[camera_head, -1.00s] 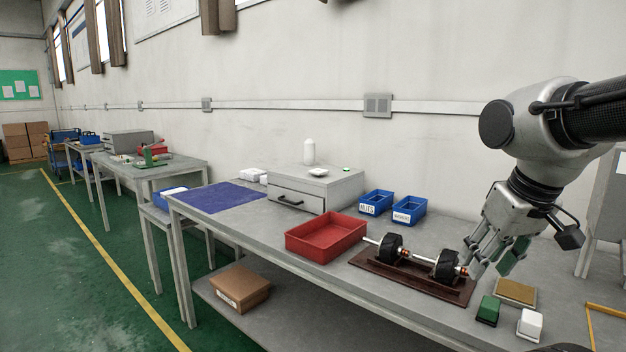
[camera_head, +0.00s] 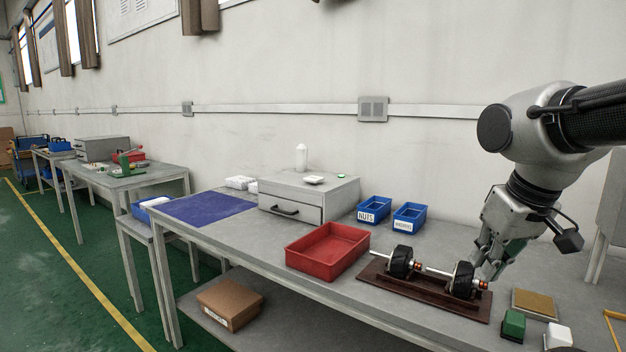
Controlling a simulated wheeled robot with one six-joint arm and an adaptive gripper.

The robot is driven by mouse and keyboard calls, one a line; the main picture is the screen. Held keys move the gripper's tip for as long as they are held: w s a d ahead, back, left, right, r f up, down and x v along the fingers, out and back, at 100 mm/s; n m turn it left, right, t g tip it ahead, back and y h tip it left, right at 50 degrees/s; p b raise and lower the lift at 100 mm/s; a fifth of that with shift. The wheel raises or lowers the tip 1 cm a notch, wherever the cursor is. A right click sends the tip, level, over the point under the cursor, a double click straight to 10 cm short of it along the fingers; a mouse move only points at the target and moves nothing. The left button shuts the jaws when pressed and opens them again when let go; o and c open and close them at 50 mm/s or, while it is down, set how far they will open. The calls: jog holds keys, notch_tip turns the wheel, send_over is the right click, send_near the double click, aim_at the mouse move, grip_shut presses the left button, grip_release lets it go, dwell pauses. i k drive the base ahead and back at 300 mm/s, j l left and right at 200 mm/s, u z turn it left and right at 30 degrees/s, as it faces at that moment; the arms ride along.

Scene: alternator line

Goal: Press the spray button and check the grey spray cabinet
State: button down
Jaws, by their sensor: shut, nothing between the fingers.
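The grey spray cabinet (camera_head: 290,209) stands on the long grey table against the wall. Its front drawer with a dark handle looks shut. A small green button (camera_head: 341,176) is on its top at the right, beside a small white dish (camera_head: 313,180) and a white bottle (camera_head: 301,158). My gripper (camera_head: 488,272) is shut and empty, pointing down at the right side, just behind the right end of the rotor shaft (camera_head: 428,270). It is well to the right of the cabinet and apart from it. Whether the fingertips touch anything is hard to tell.
A red tray (camera_head: 327,270) and two blue bins, nuts (camera_head: 373,216) and another (camera_head: 409,220), lie between cabinet and gripper. The shaft rests on a brown fixture (camera_head: 400,293). A green block (camera_head: 513,325) and white block (camera_head: 557,338) are at front right. A blue mat (camera_head: 205,207) lies left.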

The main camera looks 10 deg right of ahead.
aim_at(314, 180)
jog(key=i+j+z, duration=0.1)
jog(key=i+j, duration=0.15)
jog(key=j, duration=0.15)
jog(key=i+j+z, duration=0.15)
jog(key=j, duration=0.3)
jog(key=i+j+z, duration=0.1)
jog(key=i+j, duration=0.25)
jog(key=j, duration=0.15)
jog(key=i+j+z, duration=0.15)
jog(key=j, duration=0.3)
jog(key=i+j+z, duration=0.1)
jog(key=j, duration=0.4)
jog(key=i+j+z, duration=0.1)
jog(key=i+j, duration=0.2)
jog(key=j, duration=0.25)
jog(key=i+j+z, duration=0.15)
jog(key=j, duration=0.35)
jog(key=i+j+z, duration=0.1)
jog(key=j, duration=0.45)
